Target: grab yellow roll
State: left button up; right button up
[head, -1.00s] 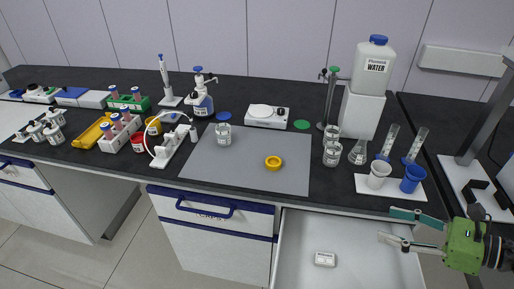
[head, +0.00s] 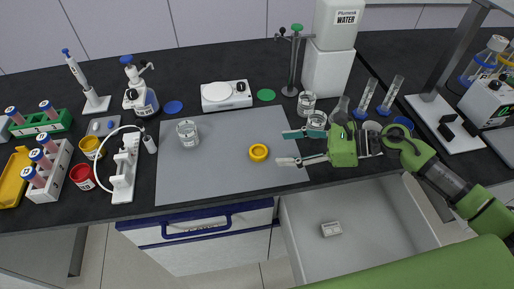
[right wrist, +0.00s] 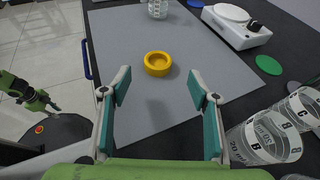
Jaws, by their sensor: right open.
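The yellow roll (head: 258,152) is a small ring lying flat on the grey mat (head: 215,180), toward its right part. My right gripper (head: 289,148) comes in from the right, with its open fingers pointing left toward the roll, a short way apart from it. In the right wrist view the yellow roll (right wrist: 157,63) shows ahead of the open, empty fingers (right wrist: 160,87), roughly centred between them. My left gripper (right wrist: 40,103) seems to show small at the left edge of the right wrist view, too small to read its jaws.
Glass beakers (right wrist: 262,138) stand close to the right of my right gripper. A white scale (head: 226,95) and a glass beaker (head: 188,133) stand behind and left of the roll. An open drawer (head: 365,215) is below the table's front edge. The mat around the roll is clear.

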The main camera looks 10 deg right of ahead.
aim_at(259, 151)
jog(key=p+x, duration=0.1)
jog(key=x, duration=0.2)
jog(key=shift+a, duration=0.2)
jog(key=p+x, duration=0.1)
jog(key=x, duration=0.2)
jog(key=shift+a+f+p, duration=0.2)
jog(key=shift+p, duration=0.15)
jog(key=shift+w+a+f, duration=0.15)
jog(key=shift+a, duration=0.05)
jog(key=shift+f, duration=0.1)
pick_arm(q)
jog(key=w+r, duration=0.1)
jog(key=w+a+r, duration=0.1)
jog(key=r, duration=0.1)
jog(key=shift+a, duration=0.15)
pick_arm(e)
jog(key=c, duration=1)
